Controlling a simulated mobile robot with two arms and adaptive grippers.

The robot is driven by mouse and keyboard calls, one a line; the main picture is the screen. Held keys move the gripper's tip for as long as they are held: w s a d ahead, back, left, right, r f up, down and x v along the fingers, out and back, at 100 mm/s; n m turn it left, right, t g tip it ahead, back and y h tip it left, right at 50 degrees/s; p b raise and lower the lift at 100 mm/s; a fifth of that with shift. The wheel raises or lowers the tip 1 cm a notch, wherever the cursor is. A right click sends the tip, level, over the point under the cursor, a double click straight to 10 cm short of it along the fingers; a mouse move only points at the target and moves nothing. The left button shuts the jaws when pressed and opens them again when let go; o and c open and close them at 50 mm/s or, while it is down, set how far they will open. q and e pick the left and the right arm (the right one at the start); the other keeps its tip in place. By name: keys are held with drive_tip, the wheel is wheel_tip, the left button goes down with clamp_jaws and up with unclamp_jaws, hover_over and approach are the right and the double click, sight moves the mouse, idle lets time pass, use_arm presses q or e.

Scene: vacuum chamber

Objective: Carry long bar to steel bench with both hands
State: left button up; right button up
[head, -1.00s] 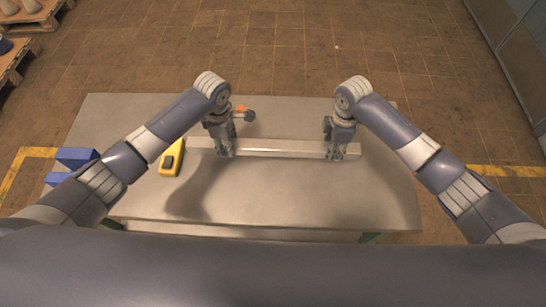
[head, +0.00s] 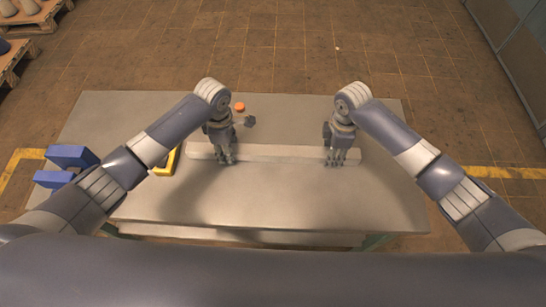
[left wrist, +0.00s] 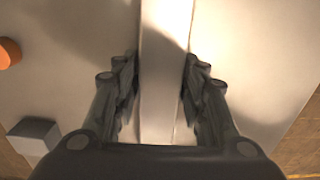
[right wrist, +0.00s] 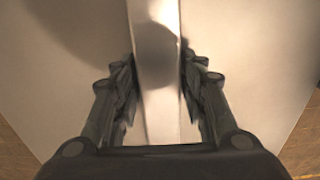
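The long bar (head: 280,153) is a pale, straight bar lying level across the middle of the grey steel bench (head: 300,205) in the head view. My left gripper (head: 224,160) is shut on it near its left end. My right gripper (head: 341,160) is shut on it near its right end. In the left wrist view the bar (left wrist: 165,70) runs between both fingers, and in the right wrist view the bar (right wrist: 156,80) does too. The bar is close above the bench top or on it; I cannot tell which.
An orange round piece (head: 239,106) and a small dark block (head: 250,121) sit behind the bar near my left gripper. A yellow item (head: 170,163) is partly hidden by my left arm. Blue boxes (head: 70,156) stand at the left edge. The bench's front and right are clear.

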use_arm(q)
drive_tip(key=shift+o, duration=0.3)
drive_tip(key=shift+r, duration=0.1)
use_arm(e)
drive_tip(key=shift+o, duration=0.3)
drive_tip(key=shift+r, duration=0.1)
use_arm(q)
wheel_tip(320, 180, up, 12)
use_arm(e)
wheel_tip(320, 180, up, 12)
idle(0.3)
idle(0.4)
